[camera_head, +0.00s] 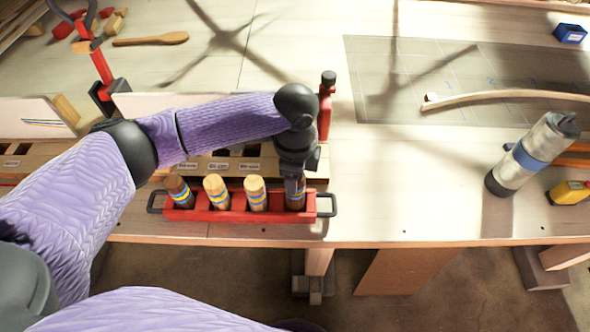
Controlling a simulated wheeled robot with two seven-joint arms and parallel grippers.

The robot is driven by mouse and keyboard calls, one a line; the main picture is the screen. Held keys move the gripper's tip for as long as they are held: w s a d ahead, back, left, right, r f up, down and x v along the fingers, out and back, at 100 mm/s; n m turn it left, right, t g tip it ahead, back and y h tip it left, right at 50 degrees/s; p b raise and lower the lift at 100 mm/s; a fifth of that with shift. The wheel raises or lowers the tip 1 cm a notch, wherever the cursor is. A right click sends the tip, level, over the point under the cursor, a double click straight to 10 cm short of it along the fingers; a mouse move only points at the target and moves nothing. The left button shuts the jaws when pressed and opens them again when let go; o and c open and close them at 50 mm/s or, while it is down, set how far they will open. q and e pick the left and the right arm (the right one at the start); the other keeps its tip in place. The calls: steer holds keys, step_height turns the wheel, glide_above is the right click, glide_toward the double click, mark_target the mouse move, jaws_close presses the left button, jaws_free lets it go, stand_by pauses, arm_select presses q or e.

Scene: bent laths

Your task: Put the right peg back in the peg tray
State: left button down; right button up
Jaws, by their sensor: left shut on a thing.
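The red peg tray (240,214) lies near the table's front edge, with a dark handle at each end. Three wooden pegs with blue and yellow bands stand in it: a dark-topped one (178,191), then two lighter ones (216,192) (255,193). My left gripper (295,186) is shut on the right peg (296,203) at the tray's right end. That peg looks upright and its lower part is at the tray; its top is hidden by the gripper. I cannot tell how deep it sits. My right gripper is not in view.
Behind the tray is a wooden slotted block with labels (248,166), partly behind my arm. A red clamp (326,105) stands behind it. The table between is clear.

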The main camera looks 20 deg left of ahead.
arm_select(q)
steer(key=shift+f+b, duration=0.35)
steer(key=shift+f, duration=0.75)
jaws_free()
step_height(320, 180, up, 9)
steer(key=p, duration=1.1)
steer(key=shift+r, duration=0.1)
